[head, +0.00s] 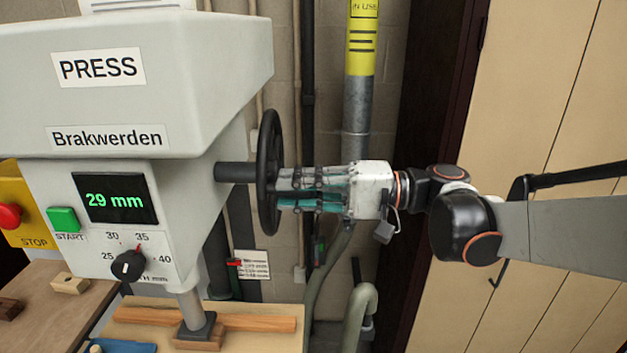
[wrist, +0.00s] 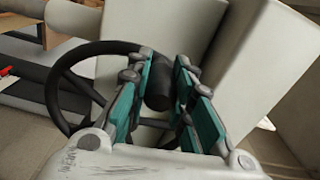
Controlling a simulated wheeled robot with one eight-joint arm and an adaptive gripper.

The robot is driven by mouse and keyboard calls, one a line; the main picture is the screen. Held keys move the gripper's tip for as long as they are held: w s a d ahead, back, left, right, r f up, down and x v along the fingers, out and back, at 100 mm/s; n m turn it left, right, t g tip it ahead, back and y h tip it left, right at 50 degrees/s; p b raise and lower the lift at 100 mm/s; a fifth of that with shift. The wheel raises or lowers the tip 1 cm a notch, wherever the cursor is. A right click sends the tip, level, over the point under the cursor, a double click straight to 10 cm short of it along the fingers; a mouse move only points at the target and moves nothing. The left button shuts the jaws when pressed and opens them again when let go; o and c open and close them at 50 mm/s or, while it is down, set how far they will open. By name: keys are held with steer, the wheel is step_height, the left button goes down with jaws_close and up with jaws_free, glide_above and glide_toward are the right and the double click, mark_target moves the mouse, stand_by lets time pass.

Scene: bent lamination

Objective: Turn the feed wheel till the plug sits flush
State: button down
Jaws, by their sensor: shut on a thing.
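The feed wheel (head: 267,155) is a black handwheel on the right side of the grey press, seen nearly edge-on. Its curved rim and spokes also show in the wrist view (wrist: 56,82). My gripper (head: 280,193) reaches it from the right and is shut on it, teal-padded fingers at the wheel's middle. In the wrist view the fingers (wrist: 162,68) stand either side of the dark hub. The press display (head: 114,201) reads 29 mm. The press's dark foot (head: 196,326) rests over a wooden piece (head: 198,344) on the bench. I cannot make out the plug clearly.
A depth knob (head: 128,266), green START button (head: 63,220) and red STOP button (head: 8,216) are on the press's front. A vertical pipe (head: 358,110) stands behind my gripper. Tan cabinet doors (head: 540,90) are at the right. A wooden strip (head: 250,323) lies at the foot.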

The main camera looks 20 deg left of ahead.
steer(key=shift+s+f+n+b, duration=0.2)
steer(key=shift+f+n+b, duration=0.35)
steer(key=shift+f, duration=0.45)
steer(key=shift+s+f+n+b, duration=0.15)
steer(key=shift+f+n+b, duration=0.35)
steer(key=shift+f, duration=0.45)
steer(key=c, duration=1.5)
jaws_free()
steer(key=shift+o, duration=0.2)
steer(key=shift+w+d, duration=0.1)
steer(key=shift+d, duration=0.1)
